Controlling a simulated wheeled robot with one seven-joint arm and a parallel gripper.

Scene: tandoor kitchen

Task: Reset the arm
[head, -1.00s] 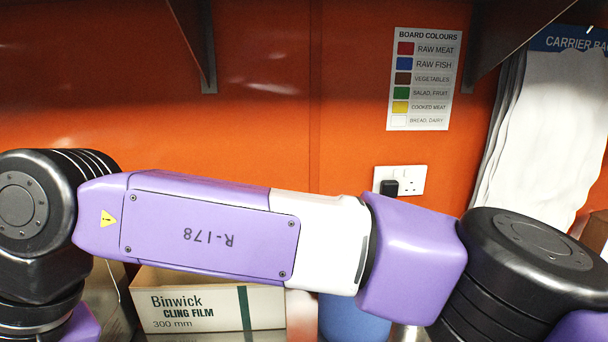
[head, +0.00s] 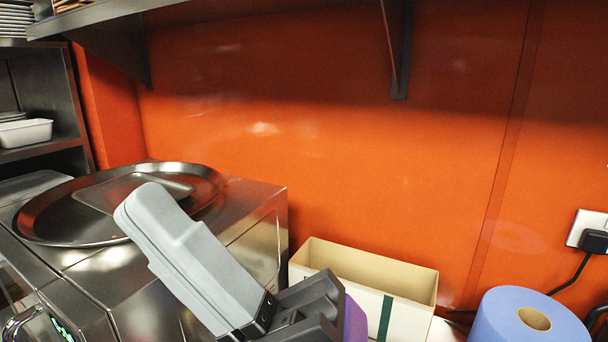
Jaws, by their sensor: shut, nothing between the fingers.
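My gripper (head: 146,208) shows in the head view at the lower left of centre. Its light grey fingers lie together, shut, with nothing seen between them. They point up and to the left, in front of a stainless steel unit. The dark gripper body and a bit of my purple wrist show at the bottom edge. The rest of my arm is out of view.
A large round metal tray (head: 50,226) with a smaller tray in it rests on the steel unit (head: 247,205). An open cling film box (head: 410,312) and a blue paper roll (head: 505,318) stand right of my gripper. A shelf (head: 95,14) overhangs above.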

